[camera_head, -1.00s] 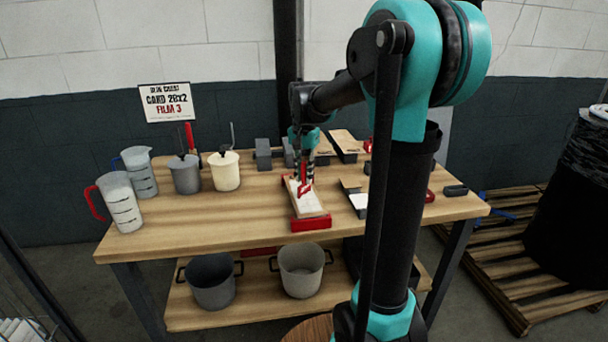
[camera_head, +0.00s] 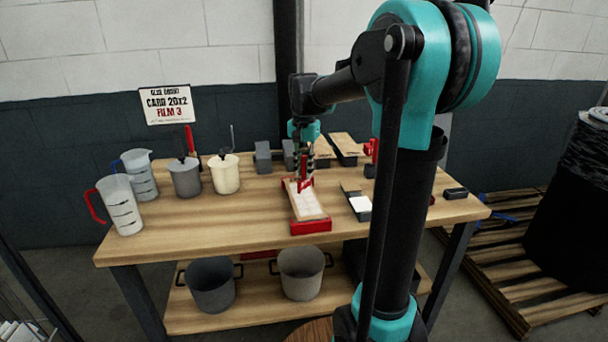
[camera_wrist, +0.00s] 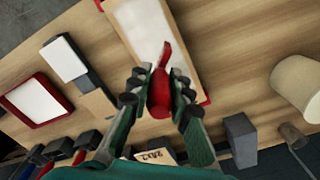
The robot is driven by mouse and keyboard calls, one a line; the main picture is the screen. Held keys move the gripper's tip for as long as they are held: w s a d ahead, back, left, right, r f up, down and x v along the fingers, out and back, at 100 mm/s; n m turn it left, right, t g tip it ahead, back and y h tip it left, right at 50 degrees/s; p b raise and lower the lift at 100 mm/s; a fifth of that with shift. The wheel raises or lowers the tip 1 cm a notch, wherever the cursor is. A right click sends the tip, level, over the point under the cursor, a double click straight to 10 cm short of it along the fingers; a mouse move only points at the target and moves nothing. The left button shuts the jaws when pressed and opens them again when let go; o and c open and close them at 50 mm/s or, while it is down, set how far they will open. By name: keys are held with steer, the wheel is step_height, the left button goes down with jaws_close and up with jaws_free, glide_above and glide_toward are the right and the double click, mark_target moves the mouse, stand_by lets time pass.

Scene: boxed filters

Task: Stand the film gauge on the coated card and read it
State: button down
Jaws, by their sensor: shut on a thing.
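My gripper (camera_head: 303,176) is shut on a red tool, which looks like the film gauge (camera_head: 306,185). In the wrist view the red gauge (camera_wrist: 160,92) sits between the two fingers, its thin end pointing over the white card. The coated card (camera_head: 308,203) is a pale strip on a wooden board with a red end block (camera_head: 311,226). The card also shows at the top of the wrist view (camera_wrist: 140,25). The gauge is over the card's far part; I cannot tell whether it touches. Its lower edge and any reading are too small to see.
A small tray with a white pad (camera_head: 360,204) lies right of the card. Pots (camera_head: 225,175) and jugs (camera_head: 120,208) stand at the left. Grey blocks (camera_head: 263,157) stand behind. A sign (camera_head: 168,104) reads "CARD 20X2 FILM 3". Bare table lies left of the card.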

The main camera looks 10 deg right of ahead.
mark_target(304, 156)
steer(key=shift+r, duration=1.95)
